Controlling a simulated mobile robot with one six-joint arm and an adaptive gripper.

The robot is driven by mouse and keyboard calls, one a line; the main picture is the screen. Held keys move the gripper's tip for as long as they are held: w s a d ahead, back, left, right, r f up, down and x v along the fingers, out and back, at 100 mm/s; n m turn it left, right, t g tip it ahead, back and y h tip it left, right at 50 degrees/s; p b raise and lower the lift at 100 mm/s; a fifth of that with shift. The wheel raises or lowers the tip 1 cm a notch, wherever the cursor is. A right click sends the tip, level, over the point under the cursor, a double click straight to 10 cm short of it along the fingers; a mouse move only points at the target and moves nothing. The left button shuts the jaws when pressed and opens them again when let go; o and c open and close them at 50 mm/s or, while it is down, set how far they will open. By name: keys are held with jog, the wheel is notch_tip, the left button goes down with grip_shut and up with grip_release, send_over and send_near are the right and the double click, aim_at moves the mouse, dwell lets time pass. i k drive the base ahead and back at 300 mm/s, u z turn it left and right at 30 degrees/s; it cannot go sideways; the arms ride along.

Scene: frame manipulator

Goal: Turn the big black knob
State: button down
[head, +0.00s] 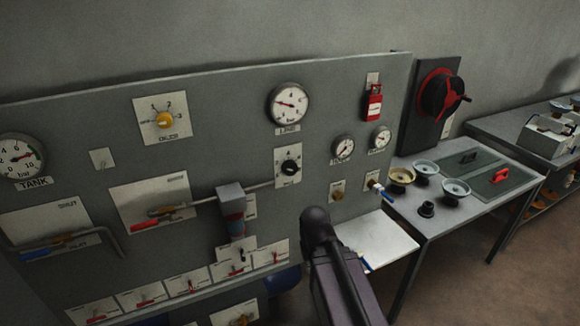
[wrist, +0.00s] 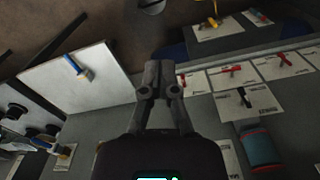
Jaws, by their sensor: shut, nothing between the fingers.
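A black knob (head: 290,166) sits on a white plate with a number scale, in the middle of the grey panel in the head view. A larger black round switch (head: 440,95) with a red ring and red handle is mounted on a dark board at the right. I cannot make out either in the wrist view. My gripper (wrist: 159,78) is shut and empty in the wrist view, near the white tray and the row of red levers, apart from both knobs. In the head view my arm rises in front of the panel's lower right; the fingers cannot be made out there.
The grey panel (head: 85,130) carries gauges, a yellow knob (head: 164,120), pipe valves and a protruding grey box (head: 230,195). A white tray (head: 378,242) juts out at lower right. A table (head: 440,220) with several small bowls stands right of the panel.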

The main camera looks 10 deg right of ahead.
aim_at(289, 168)
jog(key=z, duration=0.75)
jog(key=k, duration=0.5)
jog(key=u, duration=0.1)
